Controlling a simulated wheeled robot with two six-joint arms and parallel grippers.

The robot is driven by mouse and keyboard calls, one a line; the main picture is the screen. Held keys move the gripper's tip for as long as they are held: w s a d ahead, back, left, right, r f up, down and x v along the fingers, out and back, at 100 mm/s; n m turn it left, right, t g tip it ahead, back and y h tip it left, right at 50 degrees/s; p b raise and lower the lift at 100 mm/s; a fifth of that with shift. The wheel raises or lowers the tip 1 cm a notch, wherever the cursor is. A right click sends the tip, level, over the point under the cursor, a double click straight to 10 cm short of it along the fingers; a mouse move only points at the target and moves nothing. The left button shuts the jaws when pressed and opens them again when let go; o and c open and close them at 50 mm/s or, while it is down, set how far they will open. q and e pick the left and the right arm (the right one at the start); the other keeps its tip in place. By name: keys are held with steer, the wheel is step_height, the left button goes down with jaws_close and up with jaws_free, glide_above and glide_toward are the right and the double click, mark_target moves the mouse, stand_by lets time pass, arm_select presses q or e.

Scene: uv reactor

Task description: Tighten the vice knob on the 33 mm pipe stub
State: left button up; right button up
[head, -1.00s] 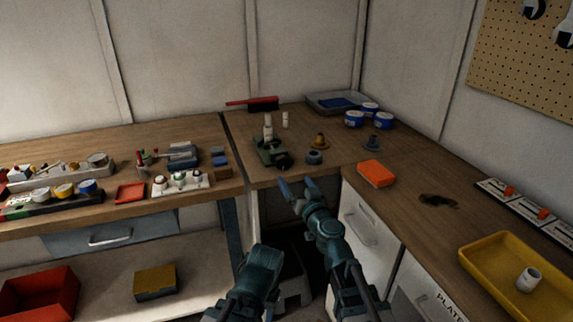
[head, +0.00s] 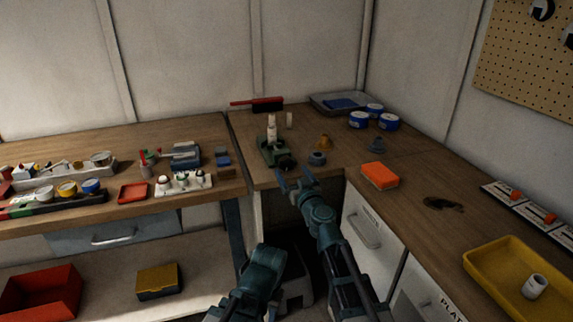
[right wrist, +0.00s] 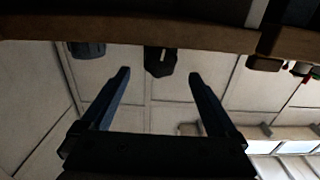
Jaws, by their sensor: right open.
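The green vice (head: 268,153) stands near the front edge of the corner bench, with a white pipe stub (head: 272,130) upright in it. Its dark knob (head: 285,164) faces the bench's front edge and also shows in the right wrist view (right wrist: 160,63), beyond and between the fingertips. My right gripper (head: 294,175) is open and empty, just in front of the bench edge and short of the knob. Its two fingers (right wrist: 160,74) are spread apart, not touching the knob. My left gripper is not in view.
A grey-blue round part (head: 317,158) sits right of the vice, with a yellow-brown part (head: 324,142) behind it. An orange block (head: 379,175) lies farther right. The bench edge (right wrist: 130,44) crosses the top of the right wrist view. A yellow tray (head: 483,271) stands at the right.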

mark_target(287, 165)
steer(key=x, duration=0.6)
steer(key=shift+w, duration=0.1)
steer(key=shift+c, duration=0.2)
steer(key=c, duration=1.3)
steer(key=shift+m, duration=0.3)
steer(key=m, duration=0.6)
steer(key=shift+d+m, duration=0.1)
steer(key=shift+m, duration=1.1)
steer(key=shift+s+m, duration=0.2)
steer(key=shift+m, duration=0.2)
